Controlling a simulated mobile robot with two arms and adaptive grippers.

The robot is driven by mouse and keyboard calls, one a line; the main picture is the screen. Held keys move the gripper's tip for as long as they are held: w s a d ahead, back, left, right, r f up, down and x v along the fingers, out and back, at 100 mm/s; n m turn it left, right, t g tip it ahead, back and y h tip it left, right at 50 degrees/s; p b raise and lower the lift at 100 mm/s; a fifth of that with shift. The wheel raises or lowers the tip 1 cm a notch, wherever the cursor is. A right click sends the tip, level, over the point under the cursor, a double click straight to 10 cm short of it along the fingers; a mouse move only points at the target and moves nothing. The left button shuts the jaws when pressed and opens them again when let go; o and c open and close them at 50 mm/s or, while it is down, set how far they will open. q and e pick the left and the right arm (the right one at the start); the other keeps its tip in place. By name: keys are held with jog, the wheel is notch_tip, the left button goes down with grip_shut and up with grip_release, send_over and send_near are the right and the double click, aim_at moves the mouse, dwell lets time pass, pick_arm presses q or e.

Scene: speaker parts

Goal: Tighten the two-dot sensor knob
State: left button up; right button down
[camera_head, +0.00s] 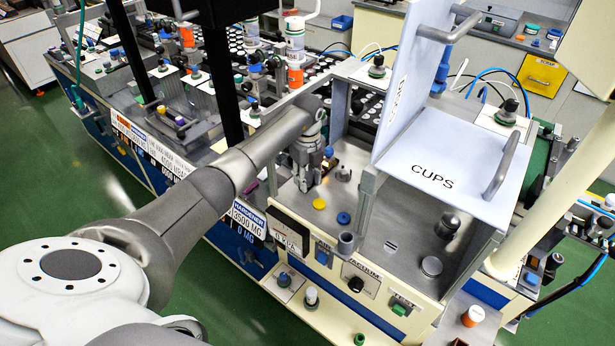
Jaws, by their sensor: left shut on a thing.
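My left arm reaches in from the left, and its grey gripper (307,178) points down over the metal work surface of the bench unit. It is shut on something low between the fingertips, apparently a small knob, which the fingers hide. A small grey knob with a lobed top (343,174) stands just right of the gripper, apart from it. I cannot make out dots on either one. My right gripper is not in view.
A white hinged panel marked CUPS (432,165) stands close on the right, with a grey handle (501,167). A dark vertical post (222,75) stands behind my arm.

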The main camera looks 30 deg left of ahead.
aim_at(307, 175)
pick_arm(q)
jog(key=shift+a+f+m+b, duration=0.1)
jog(key=shift+m+b, duration=0.4)
jog(key=shift+m, duration=0.6)
jog(key=o, duration=1)
jog(key=shift+r, duration=0.25)
notch_tip(307, 175, up, 7)
jog(key=shift+r, duration=0.15)
